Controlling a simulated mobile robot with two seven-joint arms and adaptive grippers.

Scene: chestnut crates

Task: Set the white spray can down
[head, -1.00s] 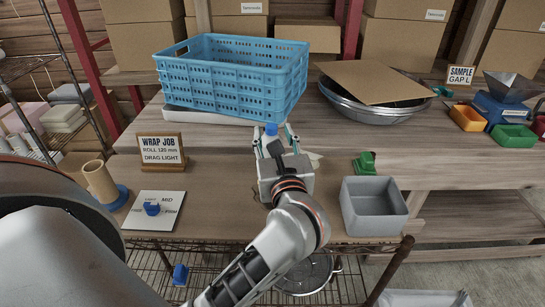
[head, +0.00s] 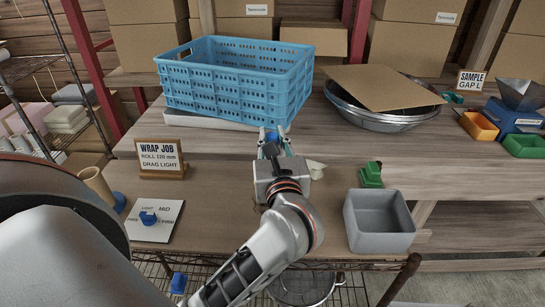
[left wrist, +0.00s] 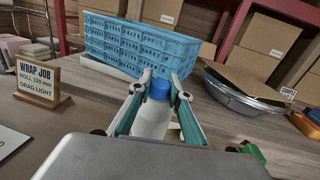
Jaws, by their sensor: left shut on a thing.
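The white spray can (left wrist: 152,118) with a blue cap (left wrist: 159,89) stands roughly upright between the fingers of my left gripper (left wrist: 161,84) in the left wrist view. The gripper is shut on it. In the head view my left gripper (head: 272,140) is over the wooden table, in front of the blue crate, and mostly the blue cap shows. The can's base is hidden, so I cannot tell whether it touches the table. My right gripper is not in view.
The blue crate (head: 215,85) stands behind the gripper. A wrap job sign (head: 161,158) and dial plate (head: 150,220) are to the left. A green object (head: 371,175) and grey bin (head: 380,222) are to the right. Bare tabletop (head: 330,150) lies right of the gripper.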

